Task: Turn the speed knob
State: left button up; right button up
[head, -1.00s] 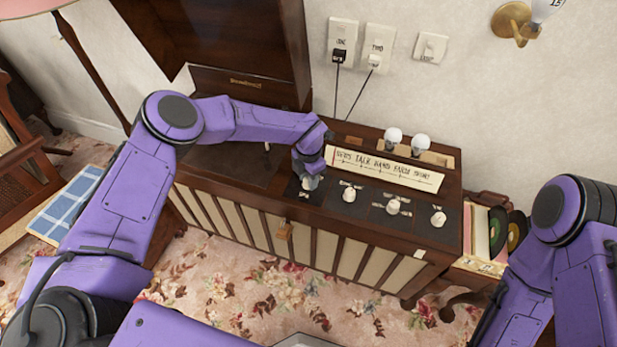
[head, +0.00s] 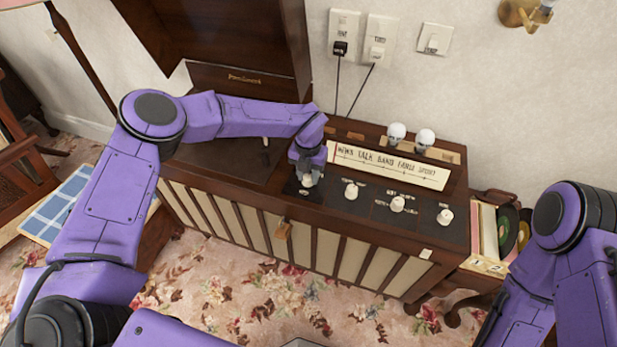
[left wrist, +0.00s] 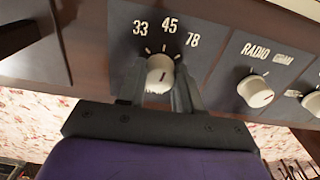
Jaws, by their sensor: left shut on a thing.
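The speed knob (left wrist: 160,70) is a cream round knob below the printed marks 33, 45 and 78 in the left wrist view. A short dark line shows on its face, but I cannot tell exactly which mark it lines up with. In the head view the knob (head: 307,181) is the leftmost on the console's dark control panel. My left gripper (head: 308,170) reaches down over it. In the left wrist view the left gripper (left wrist: 160,84) has one finger on each side of the knob and is shut on it. My right gripper is out of view.
To the right sit a radio/gram knob (left wrist: 255,90) and further cream knobs (head: 398,204). A station dial strip (head: 390,165) and two white bulbs (head: 397,134) stand behind. A record rack (head: 488,235) is at the right. Patterned carpet lies in front.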

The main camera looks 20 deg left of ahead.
aim_at(308, 175)
pick_arm(q)
jog(key=shift+n+b, duration=0.5)
jog(key=shift+n, duration=0.5)
jog(key=o, duration=1)
jog(key=shift+o, duration=0.2)
jog(key=shift+r, duration=0.15)
notch_tip(308, 175, up, 10)
jog(key=b, duration=0.1)
jog(key=shift+r, duration=0.2)
